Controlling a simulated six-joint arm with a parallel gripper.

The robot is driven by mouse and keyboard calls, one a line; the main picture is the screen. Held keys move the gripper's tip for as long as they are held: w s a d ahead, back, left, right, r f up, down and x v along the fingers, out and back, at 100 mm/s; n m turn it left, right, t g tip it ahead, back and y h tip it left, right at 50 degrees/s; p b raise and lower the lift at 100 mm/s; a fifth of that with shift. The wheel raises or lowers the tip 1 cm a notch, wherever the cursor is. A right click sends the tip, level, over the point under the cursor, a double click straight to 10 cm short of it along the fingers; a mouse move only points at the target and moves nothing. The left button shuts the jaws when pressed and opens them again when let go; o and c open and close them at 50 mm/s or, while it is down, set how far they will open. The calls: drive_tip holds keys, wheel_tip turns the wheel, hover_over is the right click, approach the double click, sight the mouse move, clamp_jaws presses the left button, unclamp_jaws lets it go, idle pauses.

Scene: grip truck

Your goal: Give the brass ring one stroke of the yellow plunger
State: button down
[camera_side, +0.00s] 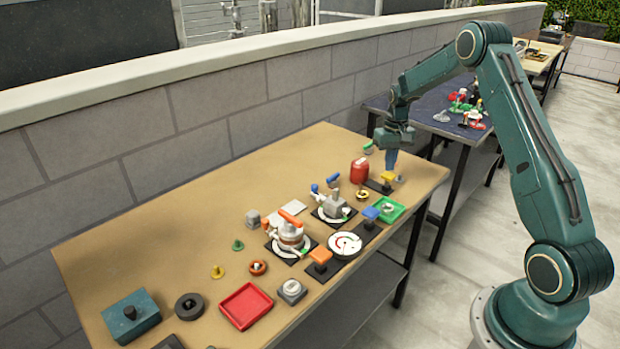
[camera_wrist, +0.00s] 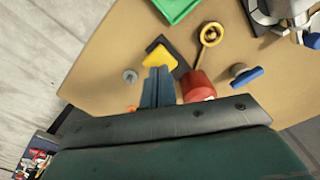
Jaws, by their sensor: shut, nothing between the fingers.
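In the wrist view the brass ring (camera_wrist: 211,34) has a thin brass stem running toward the red can. My gripper (camera_side: 391,164) is shut and empty, pointing down above the plunger. In the wrist view its blue fingertips (camera_wrist: 159,70) overlap the pad's near edge. I cannot tell whether they touch it.
A red can (camera_side: 360,170) stands close beside the plunger. A green tray (camera_side: 388,209) and a blue pad (camera_side: 371,213) are nearby. A small grey knob (camera_wrist: 130,76) is beside the base. Several other fixtures fill the table's middle and left.

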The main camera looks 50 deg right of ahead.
sight(388, 175)
drive_tip(key=shift+r, duration=0.1)
idle(0.3)
drive_tip(key=shift+r, duration=2.4)
drive_tip(key=shift+a+r, duration=0.15)
drive_tip(key=shift+r, duration=0.05)
drive_tip(key=s+a+r+n+t, duration=0.15)
drive_tip(key=s+a+r, duration=0.25)
drive_tip(key=a+r, duration=0.5)
drive_tip(key=s+a+r+n+t, duration=0.1)
drive_tip(key=s+a+r+n, duration=0.1)
drive_tip(key=s+a+r, duration=0.55)
drive_tip(key=s+a+r+n+t, duration=0.1)
drive_tip(key=s+a+n+t, duration=0.1)
drive_tip(key=s+a, duration=1.1)
drive_tip(key=s+t, duration=0.1)
drive_tip(key=s, duration=0.1)
drive_tip(key=shift+s+a+r, duration=0.25)
drive_tip(key=shift+s+a, duration=0.1)
